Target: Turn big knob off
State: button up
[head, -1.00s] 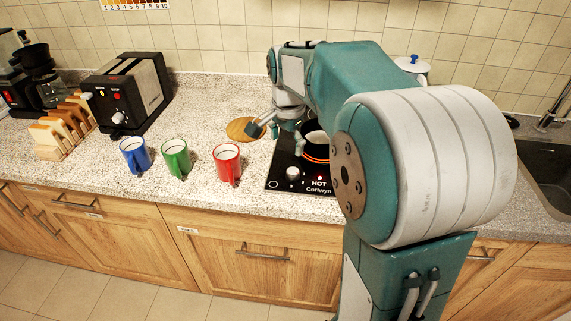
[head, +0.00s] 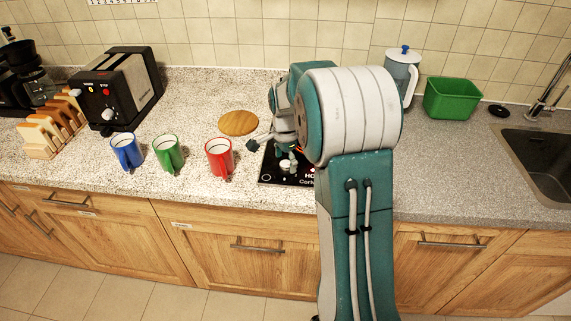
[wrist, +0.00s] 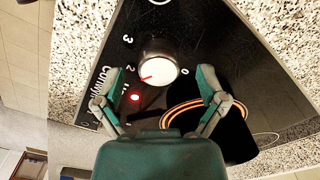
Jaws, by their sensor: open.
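The big knob (wrist: 158,62) is silver-white with a red pointer line, on the black hot plate (wrist: 190,30). In the wrist view its pointer aims to the lower left, away from the 0 mark at its right. A red light (wrist: 135,97) glows beside the knob, and a burner ring (wrist: 205,107) glows orange. My gripper (wrist: 161,74) is open, with one finger on each side of the knob. I cannot tell whether either finger touches it. In the head view, the knob (head: 287,166) shows just below my gripper (head: 272,150); my arm hides much of the hot plate.
Red (head: 219,158), green (head: 168,154) and blue (head: 126,152) mugs stand left of the hot plate. A round wooden board (head: 238,123) lies behind. A toaster (head: 115,92) stands farther left. A pitcher (head: 401,78), green bin (head: 452,98) and sink (head: 540,160) are at right.

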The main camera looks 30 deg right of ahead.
jog(key=shift+f, duration=0.65)
jog(key=c, duration=1.2)
jog(key=shift+o, duration=0.2)
